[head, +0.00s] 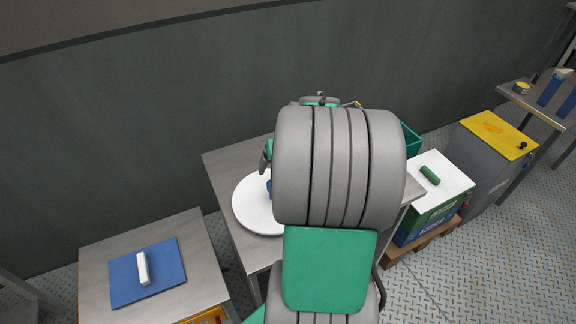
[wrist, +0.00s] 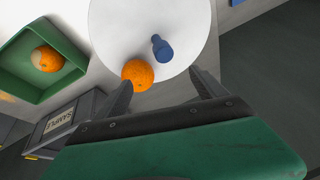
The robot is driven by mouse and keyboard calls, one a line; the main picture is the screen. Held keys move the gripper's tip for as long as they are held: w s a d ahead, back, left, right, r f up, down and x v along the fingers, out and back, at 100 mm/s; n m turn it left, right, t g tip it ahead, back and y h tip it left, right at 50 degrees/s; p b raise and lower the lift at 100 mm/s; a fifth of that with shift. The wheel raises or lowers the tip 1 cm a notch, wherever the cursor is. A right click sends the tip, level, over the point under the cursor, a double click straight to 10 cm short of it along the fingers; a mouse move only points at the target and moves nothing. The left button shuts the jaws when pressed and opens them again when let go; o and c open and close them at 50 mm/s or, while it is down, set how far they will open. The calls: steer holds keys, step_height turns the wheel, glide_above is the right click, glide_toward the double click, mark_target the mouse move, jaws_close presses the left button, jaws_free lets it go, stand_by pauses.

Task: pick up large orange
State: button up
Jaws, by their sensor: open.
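In the wrist view, one orange (wrist: 137,75) is at the edge of a white round disc (wrist: 190,45), just ahead of and beside the left fingertip. A second orange (wrist: 46,58), with a paler patch, lies in a green tray (wrist: 22,84) at the left. I cannot tell for certain which orange is the large one. My gripper (wrist: 162,78) is open, with nothing between its fingers. In the head view my arm hides both oranges and most of the gripper, while the disc (head: 250,208) shows to its left.
A blue bottle-shaped object (wrist: 161,48) is on the disc near the orange. A grey box labelled SAMPLE (wrist: 62,122) is below the tray. In the head view, a blue mat (head: 125,283) with a white block lies on the left table. A yellow-topped cabinet (head: 500,135) stands right.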

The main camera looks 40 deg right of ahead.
steer(key=shift+o, duration=0.7)
steer(key=shift+m, duration=0.6)
steer(key=d, duration=0.1)
steer(key=s+d, duration=0.1)
steer(key=d, duration=0.1)
steer(key=d+f, duration=0.1)
steer(key=d, duration=0.1)
steer(key=shift+s+d, duration=0.2)
steer(key=shift+s, duration=0.05)
steer(key=shift+t, duration=0.3)
steer(key=p+x, duration=0.2)
steer(key=x, duration=0.5)
steer(key=shift+w+d+f, duration=0.1)
steer(key=shift+w+f, duration=0.2)
steer(key=c, duration=1.6)
steer(key=shift+r, duration=0.1)
steer(key=shift+c, duration=0.4)
